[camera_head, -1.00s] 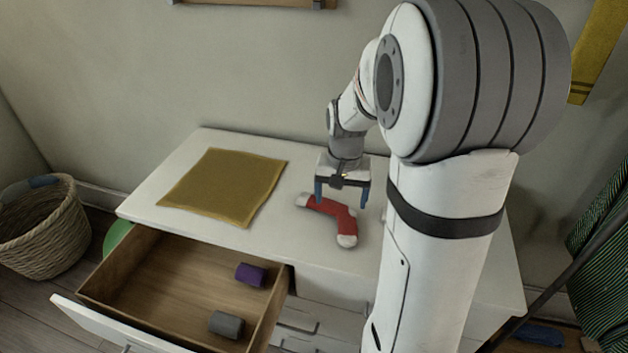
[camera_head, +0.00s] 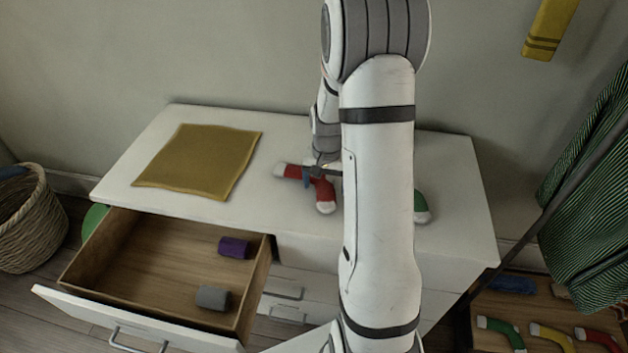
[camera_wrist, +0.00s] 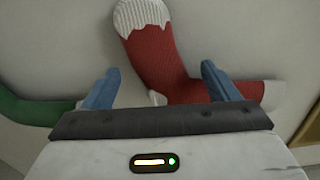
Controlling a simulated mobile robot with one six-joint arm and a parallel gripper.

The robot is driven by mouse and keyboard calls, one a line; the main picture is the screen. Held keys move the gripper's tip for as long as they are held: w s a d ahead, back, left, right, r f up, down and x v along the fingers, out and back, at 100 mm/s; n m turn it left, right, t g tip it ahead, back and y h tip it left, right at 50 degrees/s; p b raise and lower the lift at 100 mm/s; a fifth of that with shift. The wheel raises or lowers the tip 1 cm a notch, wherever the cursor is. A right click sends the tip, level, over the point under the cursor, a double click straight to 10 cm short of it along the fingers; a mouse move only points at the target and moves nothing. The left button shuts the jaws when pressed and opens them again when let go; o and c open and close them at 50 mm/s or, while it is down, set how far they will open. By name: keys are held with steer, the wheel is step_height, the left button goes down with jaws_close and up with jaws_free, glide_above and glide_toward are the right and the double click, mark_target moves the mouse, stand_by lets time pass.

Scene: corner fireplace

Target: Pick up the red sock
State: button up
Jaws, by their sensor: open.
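The red sock (camera_head: 324,190) lies on the white dresser top (camera_head: 260,212), with white cuff, heel and toe parts. In the wrist view the red sock (camera_wrist: 155,62) lies bent, its ribbed white end at the top and its other end to the right. My gripper (camera_wrist: 160,80) is open, its two blue fingers apart on either side of the sock's middle part. In the head view my gripper (camera_head: 322,174) is low at the sock, partly hidden by my arm. I cannot tell whether the fingers touch the sock.
A green sock (camera_head: 421,208) lies right of my arm, partly hidden by it. A mustard cloth (camera_head: 198,160) lies on the left of the top. The open drawer (camera_head: 120,262) holds a purple roll (camera_head: 234,247) and a grey roll (camera_head: 212,297). More socks lie on a low shelf at right.

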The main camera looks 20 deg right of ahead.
steer(key=shift+f, duration=0.1)
steer(key=c, duration=1)
steer(key=shift+c, duration=0.2)
